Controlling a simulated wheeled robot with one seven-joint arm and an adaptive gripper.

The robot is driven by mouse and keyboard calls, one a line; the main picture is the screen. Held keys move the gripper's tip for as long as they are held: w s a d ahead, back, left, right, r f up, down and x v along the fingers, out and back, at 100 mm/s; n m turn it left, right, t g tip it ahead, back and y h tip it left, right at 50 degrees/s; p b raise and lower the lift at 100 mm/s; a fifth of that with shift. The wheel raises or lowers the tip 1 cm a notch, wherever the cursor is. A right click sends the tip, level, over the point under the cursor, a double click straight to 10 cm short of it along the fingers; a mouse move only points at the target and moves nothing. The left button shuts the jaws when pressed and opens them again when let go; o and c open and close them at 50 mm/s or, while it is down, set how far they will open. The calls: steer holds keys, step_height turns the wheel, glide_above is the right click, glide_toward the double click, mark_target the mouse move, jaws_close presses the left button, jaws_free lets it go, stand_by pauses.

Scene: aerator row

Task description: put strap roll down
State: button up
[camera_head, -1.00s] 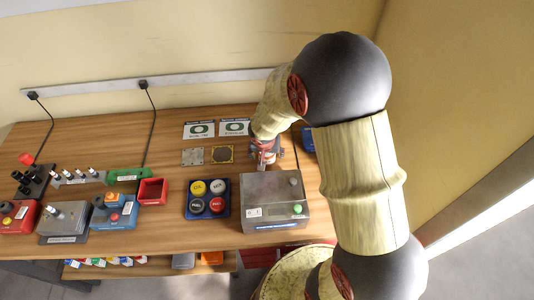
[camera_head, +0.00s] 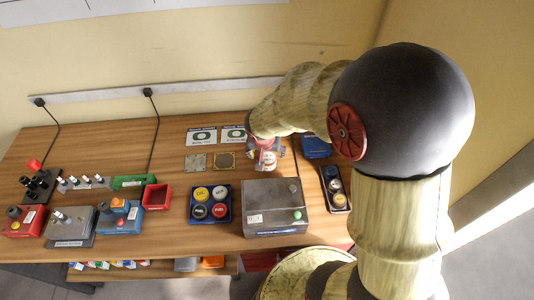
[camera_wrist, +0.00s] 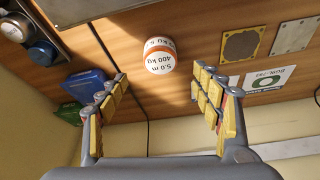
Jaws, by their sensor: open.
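The strap roll (camera_wrist: 160,56) is a small white cylinder with orange edges and printing that reads 5.0 m, 400 kg. It stands on the wooden table (camera_wrist: 120,30), ahead of the fingertips in the wrist view. In the head view the roll (camera_head: 269,161) is just behind the grey metal box. My gripper (camera_wrist: 158,78) is open with yellow-padded fingers spread wide to either side, and nothing is between them. In the head view my gripper (camera_head: 264,144) is partly hidden by my arm, close above the roll.
The grey box (camera_head: 272,208) with a green button stands in front of the roll. A blue bin (camera_head: 315,147) and a tray of round pieces (camera_head: 337,190) are to the right. Two cards (camera_head: 201,136) and two flat plates (camera_head: 195,162) lie to the left.

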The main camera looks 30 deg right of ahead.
steer(key=s+a+r+n+t+y, duration=0.1)
steer(key=s+a+r+n, duration=0.2)
steer(key=s+r, duration=0.7)
steer(key=s+a+r+n+y, duration=0.1)
steer(key=s+a+r+n, duration=0.2)
steer(key=s+r, duration=0.7)
steer(key=shift+a+r+n+t+y, duration=0.35)
steer(key=shift+a+r, duration=0.5)
steer(key=shift+a, duration=0.3)
